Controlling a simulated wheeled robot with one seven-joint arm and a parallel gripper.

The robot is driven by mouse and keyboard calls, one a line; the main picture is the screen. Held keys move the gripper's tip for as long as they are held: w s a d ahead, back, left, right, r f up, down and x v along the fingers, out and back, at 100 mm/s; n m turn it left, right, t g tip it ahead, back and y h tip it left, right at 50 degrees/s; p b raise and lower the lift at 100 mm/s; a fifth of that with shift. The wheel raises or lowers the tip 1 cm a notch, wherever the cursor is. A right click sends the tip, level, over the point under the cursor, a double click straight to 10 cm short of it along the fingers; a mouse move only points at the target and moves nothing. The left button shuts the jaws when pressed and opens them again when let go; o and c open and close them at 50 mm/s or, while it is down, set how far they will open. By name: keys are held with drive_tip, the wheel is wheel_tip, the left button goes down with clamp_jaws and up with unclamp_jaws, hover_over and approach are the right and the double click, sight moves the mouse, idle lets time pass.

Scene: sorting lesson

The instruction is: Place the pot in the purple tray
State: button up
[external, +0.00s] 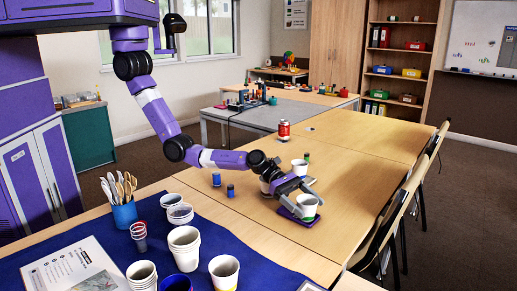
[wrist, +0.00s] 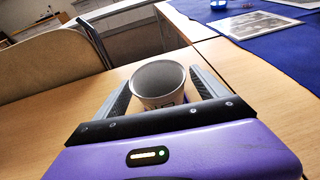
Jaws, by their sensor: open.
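The pot appears to be the white cup-shaped vessel (external: 308,204) at the near right of the long table. It stands upright and looks empty in the wrist view (wrist: 158,80). The purple tray (external: 286,211) is a small flat piece on the table under and around the pot; the pot appears to be on it, though its base is partly hidden. My gripper (external: 300,187) is low over the tray. Its fingers are open, one on each side of the pot, with a gap seen in the wrist view (wrist: 165,88).
Other white cups stand close by, one behind (external: 299,167) and one beside my wrist (external: 265,185). Small blue cans (external: 230,190) and a red can (external: 284,130) are on the table. A blue cloth (external: 262,267) with cups lies in front. Chairs (external: 395,215) line the right edge.

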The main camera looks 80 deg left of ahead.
drive_tip(key=shift+r, duration=0.25)
drive_tip(key=p+v, duration=0.1)
drive_tip(key=v, duration=0.2)
drive_tip(key=shift+s+a+r, duration=0.1)
drive_tip(key=shift+a, duration=0.05)
wheel_tip(320, 180, up, 6)
drive_tip(key=shift+f+p, duration=0.1)
drive_tip(key=shift+p, duration=0.9)
drive_tip(key=shift+r, duration=0.4)
